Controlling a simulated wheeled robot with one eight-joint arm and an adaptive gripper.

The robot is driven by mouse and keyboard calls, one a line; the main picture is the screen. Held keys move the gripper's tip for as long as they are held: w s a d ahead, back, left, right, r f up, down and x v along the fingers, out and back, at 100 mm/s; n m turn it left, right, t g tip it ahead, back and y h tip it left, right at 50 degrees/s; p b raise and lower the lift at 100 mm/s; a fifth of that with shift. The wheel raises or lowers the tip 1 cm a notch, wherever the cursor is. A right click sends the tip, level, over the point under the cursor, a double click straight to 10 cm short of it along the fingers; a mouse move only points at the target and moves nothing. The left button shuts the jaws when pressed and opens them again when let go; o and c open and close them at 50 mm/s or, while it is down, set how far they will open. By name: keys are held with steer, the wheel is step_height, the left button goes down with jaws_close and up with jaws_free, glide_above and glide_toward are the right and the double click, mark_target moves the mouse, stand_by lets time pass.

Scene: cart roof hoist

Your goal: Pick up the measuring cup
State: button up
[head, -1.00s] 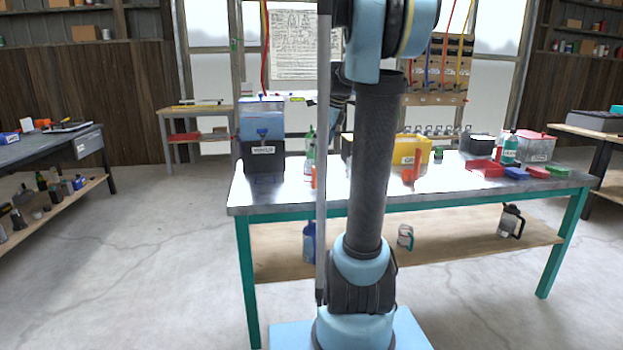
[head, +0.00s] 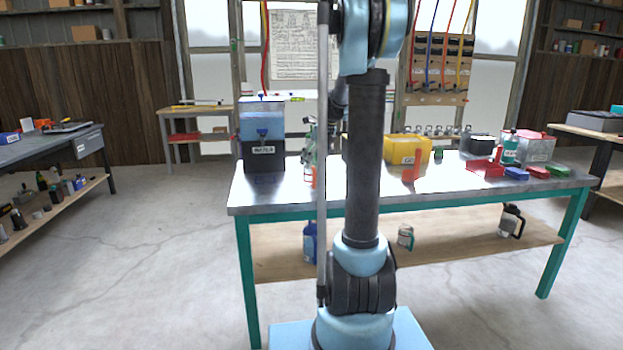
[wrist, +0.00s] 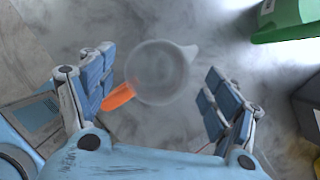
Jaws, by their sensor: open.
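The measuring cup (wrist: 157,72) shows in the wrist view as a round, clear cup seen from above, with a spout at its upper right. Its orange handle (wrist: 118,96) points to the lower left, close by the left finger. My gripper (wrist: 156,98) is open and empty, with its padded fingers spread to either side below the cup in the picture. In the head view an orange piece, seemingly the cup's handle (head: 314,176), shows on the metal table; the clear body is hard to make out. My arm hides much of that area.
A green object (wrist: 285,20) and a dark box (wrist: 308,105) lie right of the cup in the wrist view. On the metal table (head: 290,195) stand a water tank (head: 262,125), a yellow bin (head: 408,148), another orange item (head: 411,168) and red trays (head: 485,168).

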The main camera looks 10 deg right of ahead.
mark_target(309, 174)
steer(key=shift+s+x, duration=0.15)
steer(key=shift+x, duration=1.65)
steer(key=shift+s+x, duration=0.15)
steer(key=shift+x, duration=1.6)
steer(key=shift+d+f, duration=0.1)
steer(key=shift+f, duration=0.05)
steer(key=shift+c, duration=0.2)
steer(key=c, duration=1.1)
